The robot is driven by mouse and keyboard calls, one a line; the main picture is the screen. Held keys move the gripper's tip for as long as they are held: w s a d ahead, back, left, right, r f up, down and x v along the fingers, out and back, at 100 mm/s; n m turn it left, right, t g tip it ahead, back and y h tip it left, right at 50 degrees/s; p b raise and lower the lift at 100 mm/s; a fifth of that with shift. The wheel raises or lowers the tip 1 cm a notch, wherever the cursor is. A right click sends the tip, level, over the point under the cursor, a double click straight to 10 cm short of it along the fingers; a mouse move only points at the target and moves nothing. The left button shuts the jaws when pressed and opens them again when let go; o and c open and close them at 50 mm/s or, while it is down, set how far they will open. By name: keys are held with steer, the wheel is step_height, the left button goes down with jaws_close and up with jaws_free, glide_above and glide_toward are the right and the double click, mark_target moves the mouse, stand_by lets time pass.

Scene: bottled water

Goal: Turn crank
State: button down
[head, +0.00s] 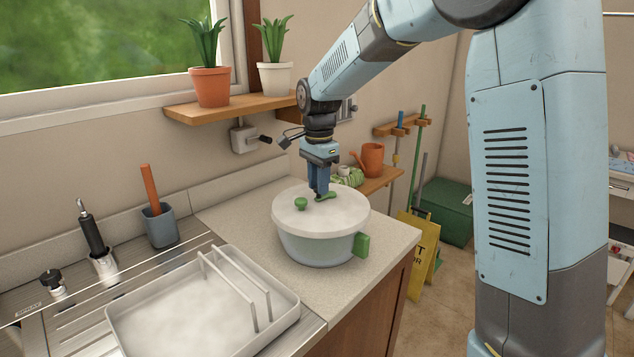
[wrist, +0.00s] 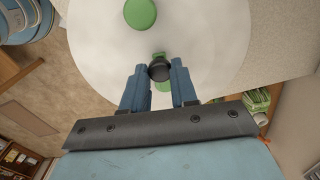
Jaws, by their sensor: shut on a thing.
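A salad-spinner-like bowl (head: 315,249) with a green side handle (head: 363,245) stands on the counter. Its white lid (head: 345,212) carries a green round knob (head: 301,204), also seen at the top of the wrist view (wrist: 140,13). A green crank (head: 331,197) lies on the lid, partly hidden under my gripper (head: 319,193). In the wrist view, my gripper (wrist: 160,73) points down with its fingers on either side of the dark round crank knob (wrist: 160,70) and is shut on it.
A white dish rack (head: 150,325) is on the steel drainboard at left, with a blue cup (head: 160,226) and tap (head: 95,240) behind it. A shelf (head: 235,107) with two potted plants is above. A wall-mounted box (head: 244,138) is behind the bowl. The counter's front right corner is clear.

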steer(key=c, duration=0.9)
jaws_free()
steer(key=shift+o, duration=0.2)
step_height(320, 180, up, 14)
steer(key=shift+f, duration=0.15)
